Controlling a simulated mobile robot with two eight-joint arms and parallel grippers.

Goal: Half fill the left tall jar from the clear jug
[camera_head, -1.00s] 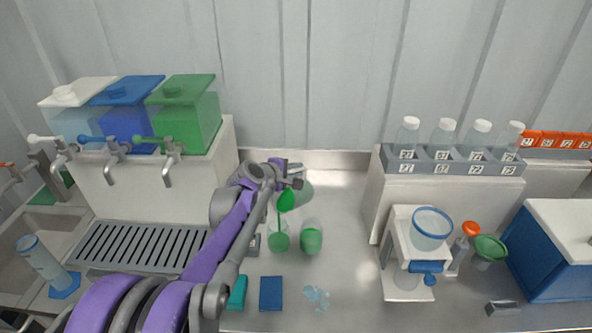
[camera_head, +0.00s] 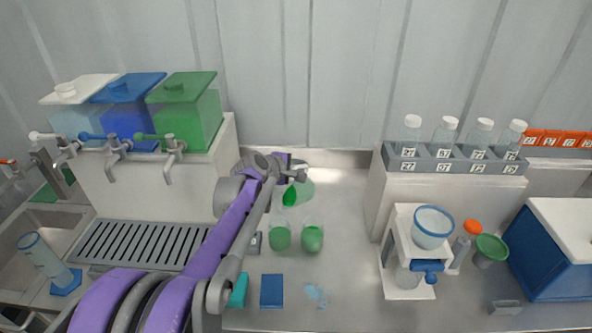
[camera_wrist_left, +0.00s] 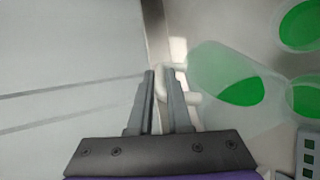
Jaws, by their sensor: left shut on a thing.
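My left gripper (camera_head: 298,171) is shut on the handle of the clear jug (camera_head: 304,190), which it holds raised behind the two tall jars. The jug holds some green liquid pooled toward its left side, and it looks tilted. The left tall jar (camera_head: 280,238) and the right tall jar (camera_head: 312,238) stand side by side in front, both with green liquid to about mid-height. In the left wrist view, the fingers (camera_wrist_left: 161,76) close on the handle and the jug (camera_wrist_left: 215,75) shows beside both jars. My right gripper is not in view.
A blue block (camera_head: 271,291) and a teal block (camera_head: 238,290) lie in front of the jars, with a light blue puddle-like patch (camera_head: 316,294) to their right. A white stand with a funnel (camera_head: 433,222) is at right. Green, blue and clear tanks (camera_head: 187,115) stand at left.

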